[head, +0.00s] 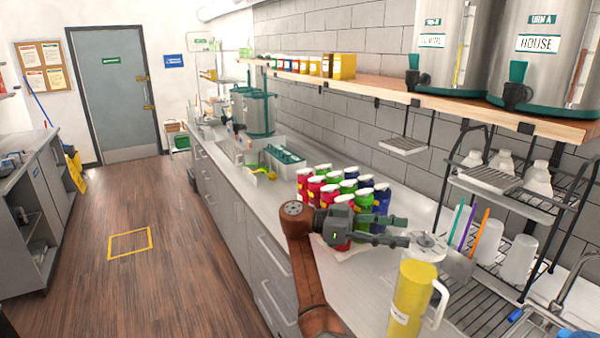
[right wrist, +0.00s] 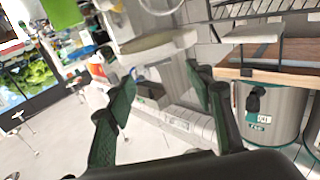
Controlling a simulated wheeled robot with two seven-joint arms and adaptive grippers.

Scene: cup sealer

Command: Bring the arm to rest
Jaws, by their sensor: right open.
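My right gripper (head: 404,231) is open, with its fingers pointing right above the counter (head: 372,262). My brown right arm (head: 303,258) rises to it from the bottom of the head view. In the right wrist view the two dark green fingers (right wrist: 164,98) stand wide apart with nothing held between them. My left gripper is not in view.
A yellow pitcher (head: 410,296) stands close in front. Several red, green and blue bottles (head: 318,176) stand behind the gripper. A wire rack (head: 515,200) with cups is at right, below a wooden shelf (head: 440,90) bearing urns. The floor (head: 165,260) at left is open.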

